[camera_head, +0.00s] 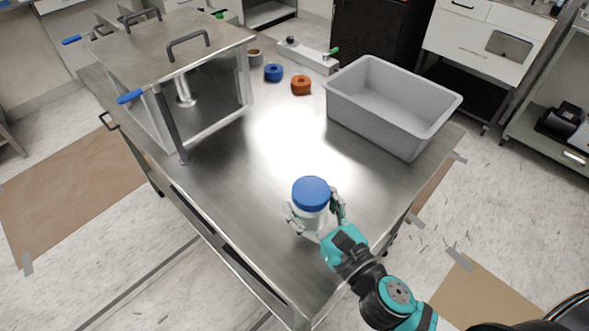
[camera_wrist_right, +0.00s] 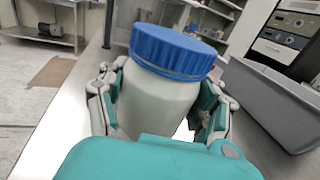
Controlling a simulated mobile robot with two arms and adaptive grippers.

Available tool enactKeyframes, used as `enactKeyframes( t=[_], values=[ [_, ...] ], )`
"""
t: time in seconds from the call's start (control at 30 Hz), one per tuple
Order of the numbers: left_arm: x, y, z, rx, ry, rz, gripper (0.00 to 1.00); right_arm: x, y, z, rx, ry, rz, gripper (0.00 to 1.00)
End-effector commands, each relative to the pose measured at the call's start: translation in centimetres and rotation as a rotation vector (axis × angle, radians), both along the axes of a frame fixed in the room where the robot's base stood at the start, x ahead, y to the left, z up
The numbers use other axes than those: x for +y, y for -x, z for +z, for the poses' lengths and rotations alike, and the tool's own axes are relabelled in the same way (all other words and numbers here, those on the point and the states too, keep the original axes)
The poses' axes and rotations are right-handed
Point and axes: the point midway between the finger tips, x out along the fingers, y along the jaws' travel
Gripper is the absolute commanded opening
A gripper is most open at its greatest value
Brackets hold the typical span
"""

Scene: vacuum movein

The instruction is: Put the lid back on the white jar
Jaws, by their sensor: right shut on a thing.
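The white jar (camera_wrist_right: 158,102) is upright near the front edge of the steel table, and it also shows in the head view (camera_head: 307,218). A blue lid (camera_head: 311,193) sits on top of the jar's mouth; it fills the upper part of the right wrist view (camera_wrist_right: 172,50). I cannot tell whether the lid is screwed tight. My right gripper (camera_head: 317,214) is shut around the jar's body below the lid, with a finger on each side in the right wrist view (camera_wrist_right: 160,105). My left gripper is not in view.
A grey bin (camera_head: 380,112) stands at the table's right. A steel and clear-walled chamber (camera_head: 205,95) stands at the left. A blue ring-shaped piece (camera_head: 273,73) and an orange one (camera_head: 301,85) lie at the back. The table's middle is clear.

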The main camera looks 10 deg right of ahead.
Motion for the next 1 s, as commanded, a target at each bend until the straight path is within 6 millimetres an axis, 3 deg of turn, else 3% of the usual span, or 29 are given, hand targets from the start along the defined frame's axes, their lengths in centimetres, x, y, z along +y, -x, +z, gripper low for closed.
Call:
enactKeyframes(
  t=[0.3, 0.5, 0.67, 1.0],
  values=[
    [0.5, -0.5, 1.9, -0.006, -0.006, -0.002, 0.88, 0.0, -8.3, -0.3, -0.005, 0.002, -0.001, 0.00],
    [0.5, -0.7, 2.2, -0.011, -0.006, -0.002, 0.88, 0.0, -12.5, -0.9, -0.003, 0.001, -0.001, 0.00],
    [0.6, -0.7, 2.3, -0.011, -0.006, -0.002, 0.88, 0.0, -13.8, -1.2, -0.001, -0.001, 0.000, 0.00],
    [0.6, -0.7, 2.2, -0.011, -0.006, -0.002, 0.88, 0.0, -13.9, -1.4, 0.000, -0.001, 0.000, 0.00]
  ],
)
